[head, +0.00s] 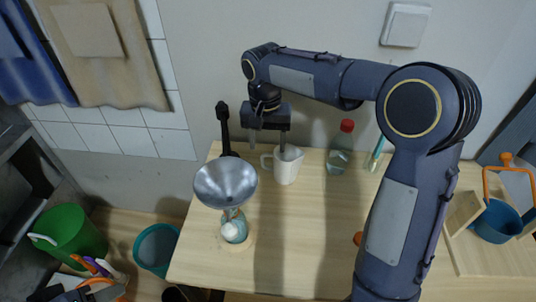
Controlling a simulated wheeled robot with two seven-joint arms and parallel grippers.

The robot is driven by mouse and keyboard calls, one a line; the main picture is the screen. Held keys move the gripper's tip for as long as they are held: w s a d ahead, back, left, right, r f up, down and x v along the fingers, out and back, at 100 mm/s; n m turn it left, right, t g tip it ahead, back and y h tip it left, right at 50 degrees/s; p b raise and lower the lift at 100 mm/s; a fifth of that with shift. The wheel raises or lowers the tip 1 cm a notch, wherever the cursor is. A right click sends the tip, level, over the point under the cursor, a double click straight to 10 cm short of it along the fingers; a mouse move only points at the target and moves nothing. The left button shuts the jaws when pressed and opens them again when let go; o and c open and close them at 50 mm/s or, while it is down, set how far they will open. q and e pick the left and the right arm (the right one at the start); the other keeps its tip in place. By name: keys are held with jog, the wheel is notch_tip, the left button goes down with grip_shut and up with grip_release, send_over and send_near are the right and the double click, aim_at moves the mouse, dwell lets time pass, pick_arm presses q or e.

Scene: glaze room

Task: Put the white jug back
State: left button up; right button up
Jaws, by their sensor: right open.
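The white jug (288,168) stands upright near the back of the wooden table (205,258), its handle toward the left. My right gripper (268,143) comes in from the right and hangs over the back of the table, fingers pointing down. It is open. One finger is above the jug's handle side; the other overlaps the jug's rim in the picture. I cannot tell whether it touches or reaches inside. Nothing shows held between the fingers. My left gripper is not clearly in view.
A metal funnel (226,182) sits above a teal and white bottle (234,228), left of the jug, near a black stand (223,125). A red-capped clear bottle (339,155) stands right of the jug. A blue pot (497,222) is at far right. Green bucket (72,238) lies off the table.

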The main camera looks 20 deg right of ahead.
notch_tip(320, 180, up, 3)
jog(key=shift+r, duration=0.2)
jog(key=shift+s+r, duration=0.1)
jog(key=shift+r, duration=0.1)
jog(key=s+d+n+t+y, duration=0.1)
jog(key=s+d+t+y, duration=0.1)
jog(key=s, duration=0.7)
jog(key=s+d+n+t+y, duration=0.1)
jog(key=s+d+n, duration=0.1)
jog(key=s, duration=0.7)
jog(key=s+a+f+t+y, duration=0.1)
jog(key=s+f+t, duration=0.1)
jog(key=s+f, duration=0.2)
jog(key=s, duration=0.3)
jog(key=shift+s+a+f+n+t, duration=0.2)
jog(key=shift+s+a+n+t, duration=0.1)
jog(key=shift+a+n, duration=0.1)
